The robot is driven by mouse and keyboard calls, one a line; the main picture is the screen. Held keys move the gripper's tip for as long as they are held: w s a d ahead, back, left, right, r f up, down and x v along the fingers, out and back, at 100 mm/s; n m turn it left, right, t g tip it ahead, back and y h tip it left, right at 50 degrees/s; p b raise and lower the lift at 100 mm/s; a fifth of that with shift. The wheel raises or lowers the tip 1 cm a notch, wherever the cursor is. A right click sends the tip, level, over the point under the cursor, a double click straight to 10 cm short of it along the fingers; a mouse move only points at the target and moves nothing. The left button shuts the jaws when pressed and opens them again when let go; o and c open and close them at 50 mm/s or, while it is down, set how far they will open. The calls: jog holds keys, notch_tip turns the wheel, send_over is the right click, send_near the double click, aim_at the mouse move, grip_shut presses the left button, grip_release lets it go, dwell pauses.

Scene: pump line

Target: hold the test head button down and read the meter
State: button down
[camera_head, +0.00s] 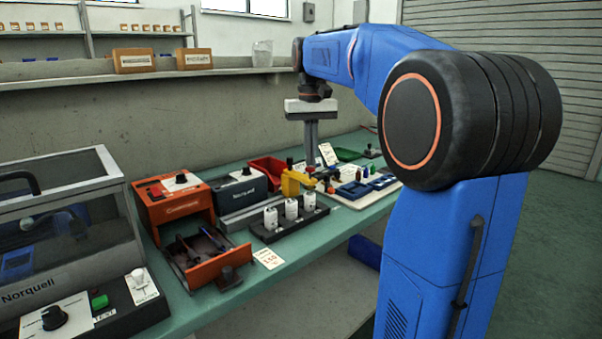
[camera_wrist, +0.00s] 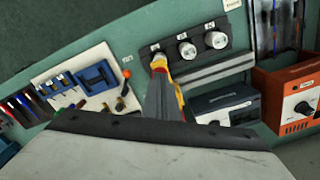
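My gripper (camera_head: 311,163) points straight down over the bench, its two fingers together with no clear gap. A yellow test head (camera_head: 291,182) stands just beside and below the fingertips, at the end of a black block (camera_head: 290,223) carrying white cylinders. In the wrist view, the fingers (camera_wrist: 160,76) end at the yellow head (camera_wrist: 179,95), where a red part (camera_wrist: 159,61) shows at the tips. Whether they touch or press a button is unclear.
An orange unit (camera_head: 175,199) with an open tray (camera_head: 205,262) of tools stands left of the block. A clear-lidded Norquell chamber (camera_head: 60,235) and a green button (camera_head: 99,302) are farther left. A pale board (camera_head: 352,199) with blue fixtures lies to the right.

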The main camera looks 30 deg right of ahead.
jog(key=shift+f, duration=0.9)
dwell(0.9)
jog(key=shift+r, duration=3.55)
jog(key=s+a+f+n+t, duration=0.1)
jog(key=s+a+f, duration=0.4)
jog(key=s+f, duration=0.4)
jog(key=s+a+f+n+t, duration=0.1)
jog(key=s+a+f, duration=0.3)
jog(key=s+f, duration=0.5)
jog(key=s+a+f+n+t, duration=0.1)
jog(key=s+a+f+t, duration=0.1)
jog(key=s+a+f, duration=0.3)
jog(key=s+f, duration=0.4)
jog(key=f, duration=0.1)
jog(key=shift+a+n+t, duration=0.3)
jog(key=shift+n+t, duration=0.1)
jog(key=shift+r, duration=0.1)
